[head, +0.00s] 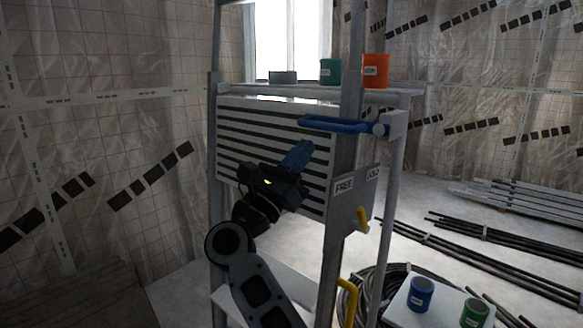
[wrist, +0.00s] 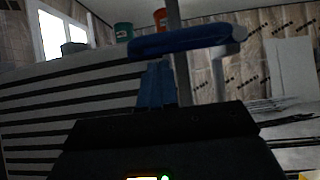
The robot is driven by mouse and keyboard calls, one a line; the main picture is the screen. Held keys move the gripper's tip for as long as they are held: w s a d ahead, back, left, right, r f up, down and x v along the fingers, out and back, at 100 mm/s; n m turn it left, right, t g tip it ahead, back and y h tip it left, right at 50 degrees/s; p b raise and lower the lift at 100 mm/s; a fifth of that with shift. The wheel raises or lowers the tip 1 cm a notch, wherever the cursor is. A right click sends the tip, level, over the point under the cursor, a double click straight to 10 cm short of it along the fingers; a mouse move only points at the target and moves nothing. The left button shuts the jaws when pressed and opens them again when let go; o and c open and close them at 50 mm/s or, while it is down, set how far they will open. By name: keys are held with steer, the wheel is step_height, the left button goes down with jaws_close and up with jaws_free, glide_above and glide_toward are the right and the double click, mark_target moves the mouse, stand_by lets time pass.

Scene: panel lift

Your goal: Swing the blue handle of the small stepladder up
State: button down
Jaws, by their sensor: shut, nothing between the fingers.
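The blue handle (head: 338,125) lies roughly level near the top of the small stepladder (head: 356,60), with its pivot at the right on a grey bracket. It also shows in the wrist view as a blue bar (wrist: 180,40) across the upper middle. My gripper (head: 302,148) has blue fingers, shut and empty, just below and left of the handle in the head view. In the wrist view the fingers (wrist: 156,84) point up towards the bar's underside. I cannot tell whether they touch it.
A striped panel (head: 265,140) stands behind my gripper. A green can (head: 329,71) and an orange can (head: 375,70) stand on the top shelf. A plate marked FREE and HOLD has a yellow lever (head: 362,219). Blue and green cans stand low right; dark rods lie on the floor.

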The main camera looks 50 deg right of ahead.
steer(key=shift+d+r, duration=0.25)
steer(key=shift+r, duration=0.6)
steer(key=shift+m+b, duration=0.4)
steer(key=shift+b, duration=0.1)
steer(key=shift+w+r+m+g+b, duration=0.1)
steer(key=shift+r+m+g+b, duration=0.25)
steer(key=shift+g, duration=0.25)
steer(key=shift+r+m+g+b, duration=0.2)
steer(key=shift+m+g+b, duration=0.2)
steer(key=shift+m+b, duration=0.45)
steer(key=s+r+m+g+y+b, duration=0.4)
steer(key=r+m+b, duration=0.3)
steer(key=m, duration=0.4)
steer(key=s+r+m+g+y+b, duration=0.4)
steer(key=r+m+b, duration=0.3)
steer(key=m, duration=0.4)
steer(key=shift+s+y+b, duration=0.5)
steer(key=shift+y+b, duration=0.3)
steer(key=shift+y, duration=0.1)
steer(key=shift+s+d, duration=0.1)
steer(key=shift+d, duration=0.05)
